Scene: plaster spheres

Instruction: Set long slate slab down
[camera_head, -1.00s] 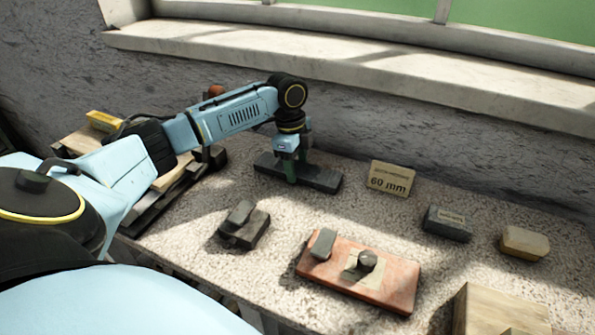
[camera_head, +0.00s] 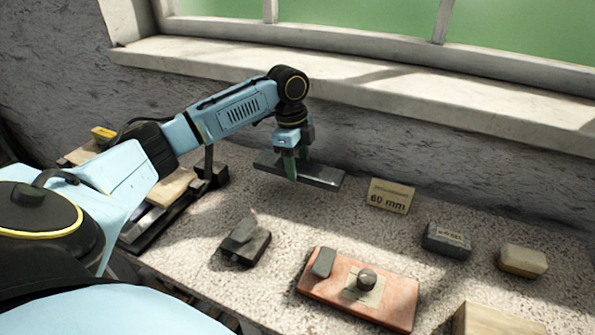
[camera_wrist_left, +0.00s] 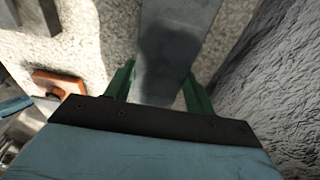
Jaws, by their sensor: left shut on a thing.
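The long slate slab (camera_head: 322,176) is a thin dark grey bar in the head view, at the back of the bench near the wall. My left gripper (camera_head: 290,170) comes down over it with green fingers on its two sides and is shut on it. The slab looks held a little above the bench top. In the left wrist view the slab (camera_wrist_left: 172,55) runs up between the green fingers of my left gripper (camera_wrist_left: 158,88), and its far end is cut off by the frame. My right gripper is in neither view.
A "60 mm" card (camera_head: 390,196) stands right of the slab. In front are stacked dark blocks (camera_head: 243,242) and a reddish board (camera_head: 345,298) with a grey block and a round knob. A dark block (camera_head: 447,241) and a tan block (camera_head: 523,261) lie right. The wall is close behind.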

